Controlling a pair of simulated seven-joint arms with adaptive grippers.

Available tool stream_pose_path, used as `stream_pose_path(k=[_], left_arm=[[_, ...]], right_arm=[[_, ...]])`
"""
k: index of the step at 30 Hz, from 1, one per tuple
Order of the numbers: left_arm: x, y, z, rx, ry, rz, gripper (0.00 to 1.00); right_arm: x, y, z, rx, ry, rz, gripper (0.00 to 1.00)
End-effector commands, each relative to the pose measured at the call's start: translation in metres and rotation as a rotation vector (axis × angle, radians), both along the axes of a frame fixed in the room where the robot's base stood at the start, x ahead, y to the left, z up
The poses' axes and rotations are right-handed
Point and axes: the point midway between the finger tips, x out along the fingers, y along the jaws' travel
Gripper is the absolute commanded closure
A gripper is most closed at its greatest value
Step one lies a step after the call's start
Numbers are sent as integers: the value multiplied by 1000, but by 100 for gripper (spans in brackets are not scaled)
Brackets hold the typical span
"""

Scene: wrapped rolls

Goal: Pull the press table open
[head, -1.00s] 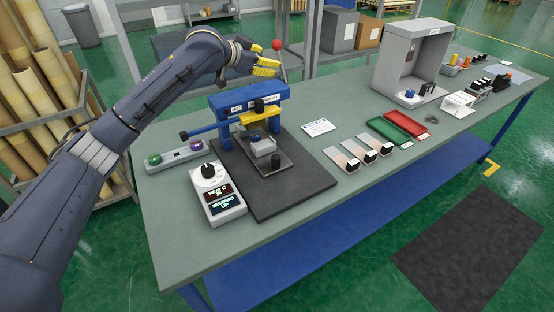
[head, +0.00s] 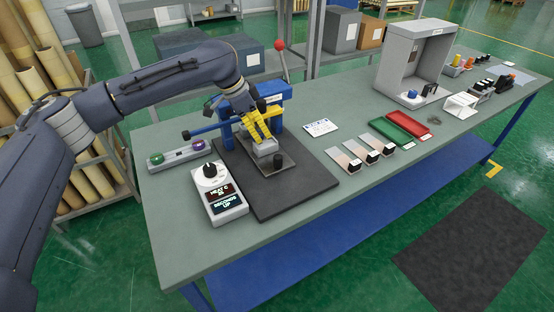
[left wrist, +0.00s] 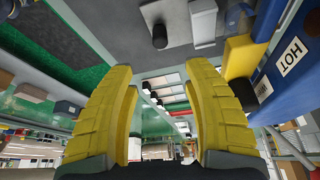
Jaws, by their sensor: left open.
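The blue press (head: 275,110) stands on a dark mat at the left end of the bench, its lever topped by a red ball (head: 280,45). Its press table is a grey metal plate (head: 290,172) low at the front, with a short black upright knob (head: 278,161) that also shows in the left wrist view (left wrist: 160,38). A light grey block (head: 265,148) sits on the plate. My left gripper (head: 263,138) points down in front of the press, partly hiding it. In the left wrist view its yellow fingers (left wrist: 165,85) are apart with nothing between them. My right gripper is out of view.
A control box (head: 219,194) with a dial and display stands left of the mat (head: 270,200), and a two-button box (head: 181,154) behind it. Several sample strips (head: 362,148), green (head: 390,131) and red (head: 407,124) trays lie to the right. The mat's front is clear.

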Motion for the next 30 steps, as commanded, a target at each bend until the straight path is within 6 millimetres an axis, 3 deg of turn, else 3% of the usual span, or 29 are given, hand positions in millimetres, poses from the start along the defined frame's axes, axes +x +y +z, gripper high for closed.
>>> stream_pose_path(k=[18,30], left_arm=[[13,-40,-103,0,0,1,50],[19,-54,-138,-1,-1,1,50]], right_arm=[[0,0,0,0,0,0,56],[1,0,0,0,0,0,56]])
